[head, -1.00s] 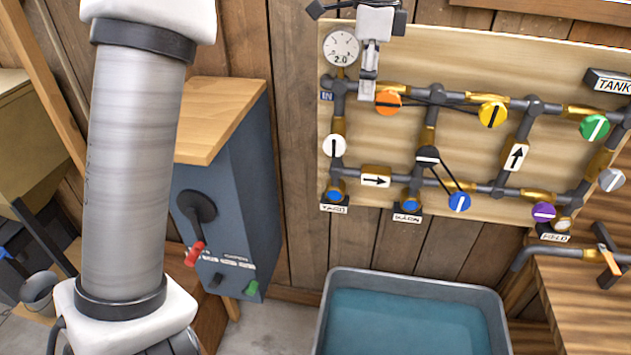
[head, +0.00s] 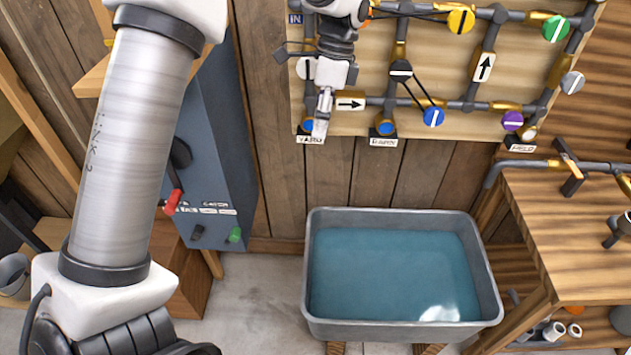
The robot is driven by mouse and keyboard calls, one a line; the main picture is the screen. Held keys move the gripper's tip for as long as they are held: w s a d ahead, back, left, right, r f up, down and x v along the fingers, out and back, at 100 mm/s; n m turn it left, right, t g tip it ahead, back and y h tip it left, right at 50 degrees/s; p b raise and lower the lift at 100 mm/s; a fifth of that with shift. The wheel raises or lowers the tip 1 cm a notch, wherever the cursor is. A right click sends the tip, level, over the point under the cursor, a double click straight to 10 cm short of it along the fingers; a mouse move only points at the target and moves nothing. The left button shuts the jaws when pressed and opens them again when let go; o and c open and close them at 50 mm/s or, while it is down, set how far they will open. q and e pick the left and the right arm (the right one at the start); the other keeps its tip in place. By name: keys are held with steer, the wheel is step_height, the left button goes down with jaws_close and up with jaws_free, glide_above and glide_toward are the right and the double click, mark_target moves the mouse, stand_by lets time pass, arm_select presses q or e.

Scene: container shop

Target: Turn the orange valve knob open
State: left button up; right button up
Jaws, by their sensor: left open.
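The orange valve knob (head: 367,17) is at the top of the pipe board in the head view. Only a sliver of it shows beside my left wrist, so the angle of its bar is hidden. My left gripper (head: 321,122) is open and empty, with its silver fingers pointing down. It is in front of the board's lower left part, below the orange knob and near the white knob (head: 305,68) and the left blue knob (head: 308,125). My right gripper is not in view.
The pipe board (head: 385,65) also carries yellow (head: 460,20), green (head: 556,29), black (head: 400,70), blue (head: 433,117) and purple (head: 513,121) knobs. A grey water tub (head: 400,328) stands below it. A blue cabinet (head: 220,130) is left, a wooden bench (head: 560,225) right.

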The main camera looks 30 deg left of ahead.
arm_select(q)
step_height(320, 180, down, 12)
steer(key=s+d+g+b, duration=0.1)
steer(key=s+b, duration=0.1)
steer(key=s, duration=0.1)
steer(key=shift+d+b, duration=0.15)
steer(key=shift+b, duration=0.15)
steer(key=shift+r, duration=0.2)
steer(key=shift+f, duration=0.15)
